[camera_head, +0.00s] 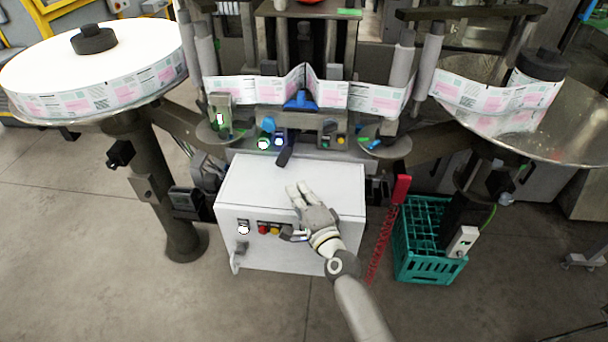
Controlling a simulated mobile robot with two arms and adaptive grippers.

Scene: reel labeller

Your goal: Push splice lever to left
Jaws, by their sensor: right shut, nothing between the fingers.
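The splice unit of the labeller stands at the centre back, with a blue part (299,101) in its middle. A short dark lever (286,152) sticks out from its front toward me, just below the lit buttons; I take it to be the splice lever. My right gripper (297,190) reaches in from the bottom, over the white cabinet below the lever. Its pale fingers are shut and empty, and appear apart from the lever. My left gripper is not in view.
The white cabinet (258,185) has red and yellow buttons on its front. A large label reel (130,65) stands at the left and a metal reel plate (585,115) at the right. A green crate (405,265) stands on the floor right of the cabinet. The label web (375,98) runs behind the lever.

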